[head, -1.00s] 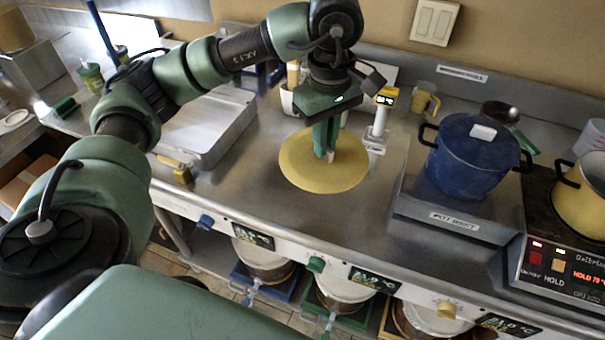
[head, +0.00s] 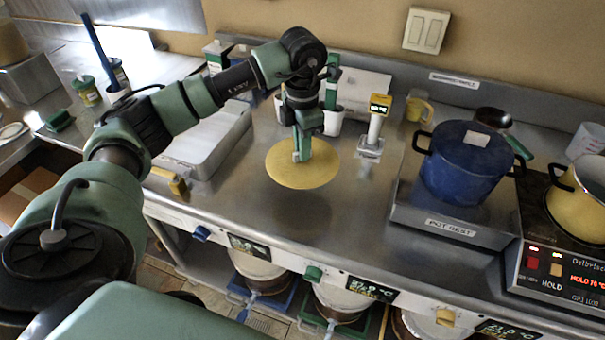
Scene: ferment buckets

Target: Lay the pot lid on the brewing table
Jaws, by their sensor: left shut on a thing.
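The pot lid (head: 322,173) is a round, flat yellow disc in the middle of the head view, over the steel brewing table (head: 345,222). My left gripper (head: 301,157) points down onto the lid's middle and is shut on it; the fingers hide the grip part. The lid looks level. My right gripper is not in view.
A blue pot (head: 462,175) stands on the pot rest (head: 440,222) at the right, with a yellow pot (head: 580,205) on the hot plate beyond. A yellow-topped instrument (head: 375,125) stands right of the lid. A steel tray (head: 205,150) lies left. Table in front is clear.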

